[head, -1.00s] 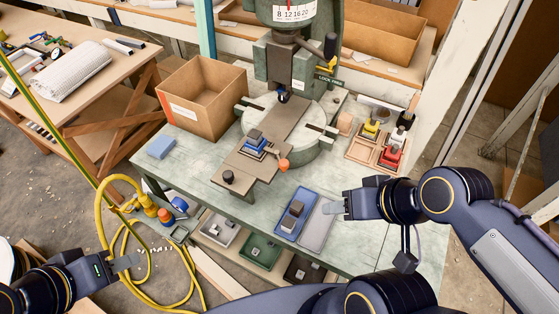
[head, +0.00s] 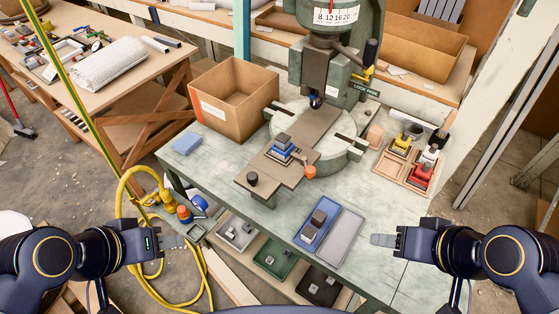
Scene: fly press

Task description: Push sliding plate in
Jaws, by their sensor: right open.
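The sliding plate (head: 261,171) is a flat brown plate pulled out toward me from the round green press table (head: 342,155). A black knob (head: 252,179) stands at its near left end. An orange knob (head: 309,171) is at its right edge. A blue die with a grey top (head: 283,146) sits on the plate, in front of the press ram (head: 316,100). My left gripper (head: 188,242) is left of the bench's front edge, well away from the plate; its jaw gap is not clear. My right gripper (head: 382,240) is open and empty, right of the grey tray.
A cardboard box (head: 233,103) and blue sponge (head: 186,144) stand left on the bench. A blue tray with grey blocks (head: 310,236) and a grey tray (head: 340,237) lie in front. A wooden tray with coloured stamps (head: 408,170) is at right. A yellow hose (head: 126,215) hangs at left.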

